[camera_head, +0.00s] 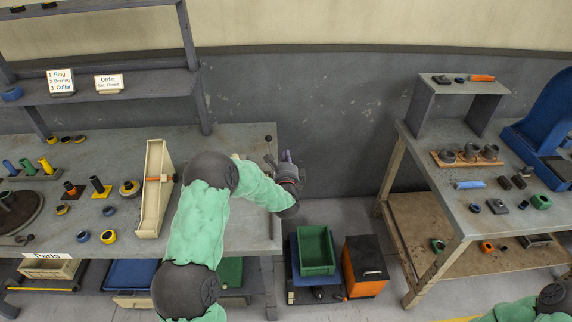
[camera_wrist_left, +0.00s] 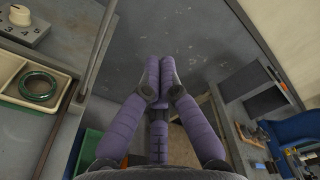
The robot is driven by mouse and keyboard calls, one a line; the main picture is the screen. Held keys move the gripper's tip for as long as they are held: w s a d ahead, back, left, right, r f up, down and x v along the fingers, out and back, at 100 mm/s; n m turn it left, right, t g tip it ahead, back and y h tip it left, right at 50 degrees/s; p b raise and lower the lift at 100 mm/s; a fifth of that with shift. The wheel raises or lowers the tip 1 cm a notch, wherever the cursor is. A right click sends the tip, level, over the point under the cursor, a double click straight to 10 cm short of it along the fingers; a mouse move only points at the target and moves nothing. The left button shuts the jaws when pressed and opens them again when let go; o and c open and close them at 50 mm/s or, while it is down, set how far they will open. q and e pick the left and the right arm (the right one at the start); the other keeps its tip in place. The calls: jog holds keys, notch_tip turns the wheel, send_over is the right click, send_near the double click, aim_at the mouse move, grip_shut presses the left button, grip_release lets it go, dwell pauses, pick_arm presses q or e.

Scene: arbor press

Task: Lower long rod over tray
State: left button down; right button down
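My left gripper (camera_head: 288,168) is past the right end of the left bench. In the left wrist view its purple fingers (camera_wrist_left: 158,76) are together, with nothing visible between them. A cream tray (camera_wrist_left: 62,110) with a dark green ring (camera_wrist_left: 38,88) in it shows at the left of that view; my left arm mostly hides that spot in the head view. A thin dark bar (camera_wrist_left: 97,48) runs beside the tray; I cannot tell if it is the long rod. My right gripper is out of view.
A green bin (camera_head: 315,250) and an orange box (camera_head: 364,262) stand low between the benches. A slanted cream chute (camera_head: 153,200) stands left of my left arm. The right bench (camera_head: 430,165) holds metal parts and a blue press (camera_head: 545,110).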

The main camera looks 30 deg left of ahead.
pick_arm(q)
jog(key=a, duration=0.1)
jog(key=w+a+r, duration=0.1)
jog(key=a, duration=0.1)
jog(key=w+a, duration=0.1)
jog(key=a, duration=0.1)
jog(key=shift+w+a+r, duration=0.1)
jog(key=shift+w+r, duration=0.05)
jog(key=shift+r, duration=0.1)
jog(key=shift+a, duration=0.15)
